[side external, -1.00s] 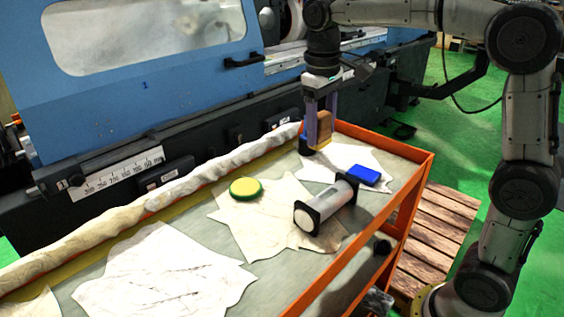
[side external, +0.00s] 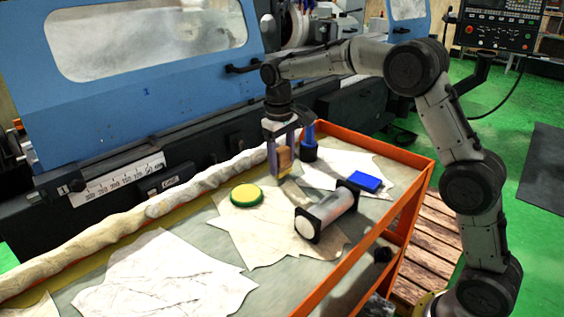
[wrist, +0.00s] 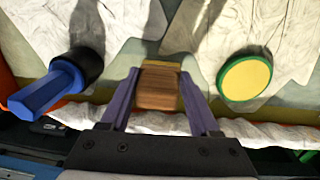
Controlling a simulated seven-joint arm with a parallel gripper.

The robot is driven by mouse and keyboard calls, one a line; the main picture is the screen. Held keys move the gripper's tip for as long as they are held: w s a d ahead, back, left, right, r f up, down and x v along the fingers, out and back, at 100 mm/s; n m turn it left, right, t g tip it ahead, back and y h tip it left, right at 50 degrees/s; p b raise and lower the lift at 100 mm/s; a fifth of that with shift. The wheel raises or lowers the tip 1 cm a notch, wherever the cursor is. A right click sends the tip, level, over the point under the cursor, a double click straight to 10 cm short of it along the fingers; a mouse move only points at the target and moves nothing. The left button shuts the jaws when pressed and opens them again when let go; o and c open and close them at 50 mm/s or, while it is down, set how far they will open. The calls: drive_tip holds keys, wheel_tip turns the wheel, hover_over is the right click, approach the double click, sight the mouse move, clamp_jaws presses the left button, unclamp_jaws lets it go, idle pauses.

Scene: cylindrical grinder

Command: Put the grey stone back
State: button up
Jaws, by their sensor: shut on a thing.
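My gripper (side external: 279,160) is shut on a brown, wood-grained block (side external: 285,159) with a paler tan part. It is held upright over the table between the yellow-green disc and the blue piece in its black cup. In the wrist view the block (wrist: 160,88) fills the space between the two purple-grey fingers (wrist: 160,80). I see no plain grey stone. A pale grey-white cylinder (side external: 328,211) with square black end plates lies on a light sheet in front of the gripper; I cannot tell whether it is the stone meant.
A yellow disc with a green rim (side external: 247,195) lies left of the gripper. A blue piece in a black cup (side external: 308,150) stands close right. A blue box (side external: 365,181) lies on a sheet. An orange rim (side external: 375,144) edges the table; a rolled cloth (side external: 190,185) runs along the machine side.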

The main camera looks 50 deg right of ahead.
drive_tip(key=shift+f, duration=0.4)
drive_tip(key=o, duration=1.4)
drive_tip(key=shift+f, duration=0.15)
drive_tip(key=shift+o, duration=0.2)
